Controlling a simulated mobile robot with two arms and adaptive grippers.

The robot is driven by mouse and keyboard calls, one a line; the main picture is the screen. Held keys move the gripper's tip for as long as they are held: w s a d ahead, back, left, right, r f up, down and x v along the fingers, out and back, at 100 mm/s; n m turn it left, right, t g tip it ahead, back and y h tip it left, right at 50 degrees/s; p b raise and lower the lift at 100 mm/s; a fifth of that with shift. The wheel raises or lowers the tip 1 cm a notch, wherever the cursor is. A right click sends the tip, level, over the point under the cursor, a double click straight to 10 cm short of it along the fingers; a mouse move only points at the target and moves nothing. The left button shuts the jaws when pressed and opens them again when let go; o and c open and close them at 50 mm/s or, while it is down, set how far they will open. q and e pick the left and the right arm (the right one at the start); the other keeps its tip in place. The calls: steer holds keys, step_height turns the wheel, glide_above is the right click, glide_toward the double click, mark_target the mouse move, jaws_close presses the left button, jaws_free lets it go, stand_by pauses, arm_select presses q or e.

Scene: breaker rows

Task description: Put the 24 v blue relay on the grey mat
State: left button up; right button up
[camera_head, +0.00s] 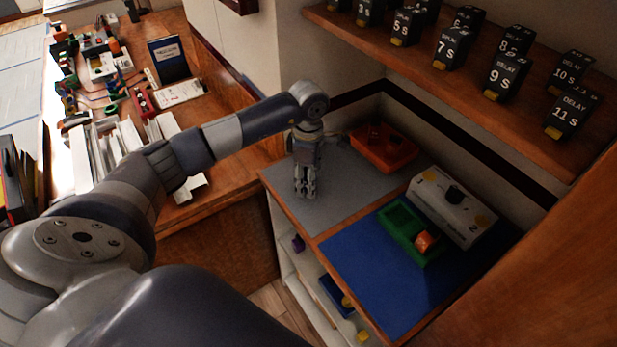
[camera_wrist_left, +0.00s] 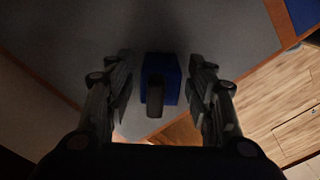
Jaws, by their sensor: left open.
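My left gripper (camera_head: 306,192) hangs pointing down at the near left part of the grey mat (camera_head: 350,183). In the left wrist view, a blue block with a dark grey part, which looks like the blue relay (camera_wrist_left: 171,82), stands between the two fingers of the left gripper (camera_wrist_left: 160,88). The fingers are open, with a gap on each side of it. The grey mat (camera_wrist_left: 225,35) shows behind and around the block. Any 24 V marking on it cannot be read. In the head view the block is hidden by the gripper. My right gripper is out of view.
A red-orange tray (camera_head: 400,158) stands at the mat's back edge. To the right are a blue mat (camera_head: 372,280), a green tray (camera_head: 395,222) with an orange block (camera_head: 424,240), and a grey box with a knob (camera_head: 462,212). A shelf (camera_head: 440,88) of black delay relays overhangs behind.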

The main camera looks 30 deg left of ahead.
arm_select(q)
steer(key=shift+r, duration=0.1)
steer(key=shift+r, duration=0.2)
step_height(320, 180, up, 10)
steer(key=b, duration=0.2)
steer(key=shift+r+b, duration=0.25)
steer(key=shift+b, duration=0.1)
steer(key=shift+r, duration=0.65)
steer(key=shift+f, duration=0.1)
